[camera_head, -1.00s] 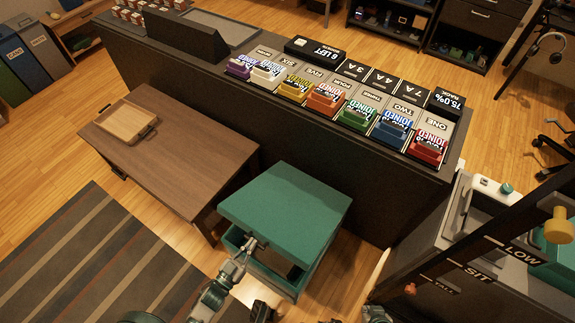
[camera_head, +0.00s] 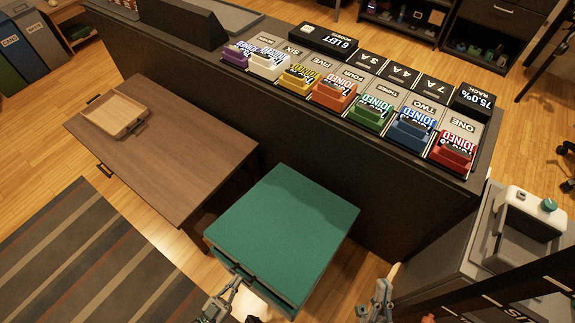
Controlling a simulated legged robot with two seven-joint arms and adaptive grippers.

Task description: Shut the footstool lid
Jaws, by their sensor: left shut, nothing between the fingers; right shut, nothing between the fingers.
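The footstool is a teal box near the bottom centre. Its flat teal lid (camera_head: 283,225) covers the top, and no wide gap shows between the lid and the box (camera_head: 280,300). I cannot tell whether the lid sits fully flush along the front edge. My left gripper (camera_head: 236,280) is shut and empty at the front left edge of the footstool, close to or touching a dark strip there. My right gripper (camera_head: 390,275) is shut and empty, to the right of the footstool and apart from it.
A brown low table (camera_head: 165,150) with a wooden tray (camera_head: 116,114) stands left of the footstool. A long dark counter (camera_head: 300,130) with several coloured trays runs behind it. A grey unit with a white appliance (camera_head: 530,213) stands at right. A striped rug (camera_head: 90,260) lies at lower left.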

